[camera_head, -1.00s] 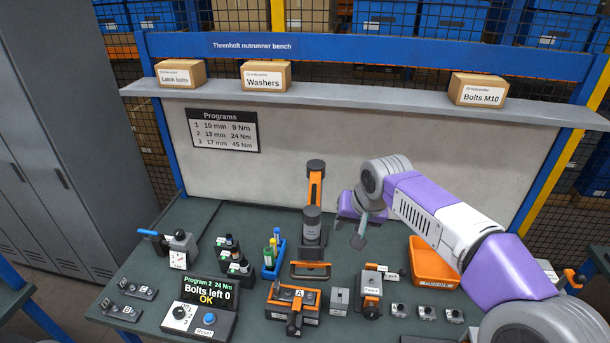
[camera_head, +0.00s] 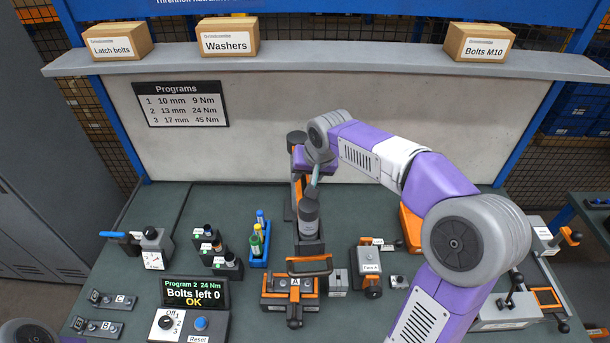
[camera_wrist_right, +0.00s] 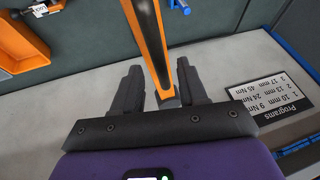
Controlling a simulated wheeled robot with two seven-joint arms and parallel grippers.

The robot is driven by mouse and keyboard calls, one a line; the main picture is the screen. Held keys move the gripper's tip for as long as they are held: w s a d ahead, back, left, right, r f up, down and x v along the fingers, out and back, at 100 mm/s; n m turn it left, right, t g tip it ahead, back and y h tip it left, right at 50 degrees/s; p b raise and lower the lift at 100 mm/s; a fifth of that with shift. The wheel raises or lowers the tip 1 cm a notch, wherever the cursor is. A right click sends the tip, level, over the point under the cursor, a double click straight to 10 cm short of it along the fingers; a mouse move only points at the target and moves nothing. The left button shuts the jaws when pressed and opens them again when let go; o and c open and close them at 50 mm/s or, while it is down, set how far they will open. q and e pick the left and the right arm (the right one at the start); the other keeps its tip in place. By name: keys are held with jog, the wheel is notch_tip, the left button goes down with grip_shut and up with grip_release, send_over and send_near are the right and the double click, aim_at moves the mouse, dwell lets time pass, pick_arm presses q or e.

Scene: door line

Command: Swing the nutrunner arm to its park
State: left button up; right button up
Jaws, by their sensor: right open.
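The nutrunner arm (camera_head: 298,190) is an orange bar with a dark round joint at its back end, standing at the back middle of the bench. Its grey cylindrical nutrunner (camera_head: 308,218) hangs upright at the near end, behind the orange-handled fixture marked A (camera_head: 293,286). My right gripper (camera_head: 313,186) is at the orange bar, above and behind the nutrunner. In the right wrist view the open fingers (camera_wrist_right: 160,82) stand on either side of the orange bar (camera_wrist_right: 150,35). I cannot tell whether either finger touches it. My left gripper is not in view.
The display (camera_head: 195,292) reads Program 2, 24 Nm, Bolts left 0, OK. A blue tray of coloured sockets (camera_head: 259,245) stands left of the nutrunner. An orange bin (camera_head: 411,228) is partly behind my right arm. A shelf (camera_head: 340,62) with boxes crosses above.

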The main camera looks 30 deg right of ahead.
jog(key=shift+w+f, duration=0.1)
jog(key=shift+f, duration=0.35)
jog(key=shift+w, duration=0.1)
grip_shut()
